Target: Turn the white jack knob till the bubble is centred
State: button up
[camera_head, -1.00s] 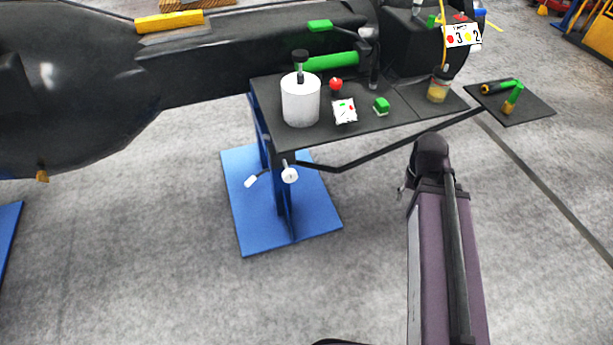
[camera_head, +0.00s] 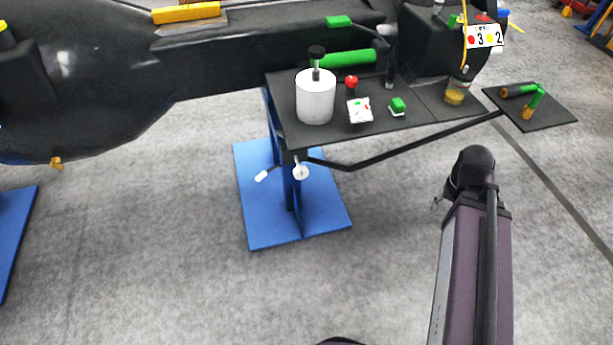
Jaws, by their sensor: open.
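A small white round knob (camera_head: 300,172) sits at the front of the blue stand (camera_head: 335,212), just below the dark shelf plate. I take it to be the jack knob. A yellow bar (camera_head: 186,12) on top of the dark casting may be a level, and a small green block (camera_head: 339,21) lies farther right. No bubble can be made out on either. My arm rises at the lower right, well apart from the knob. I cannot make out my gripper's fingers.
A dark rod (camera_head: 420,147) runs out to the right. The grey floor in front is clear.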

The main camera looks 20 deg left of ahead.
aim_at(301, 171)
jog(key=z, duration=0.15)
jog(key=k, duration=1.55)
jog(key=u, duration=1.2)
jog(key=i, duration=1)
jog(key=u, duration=0.05)
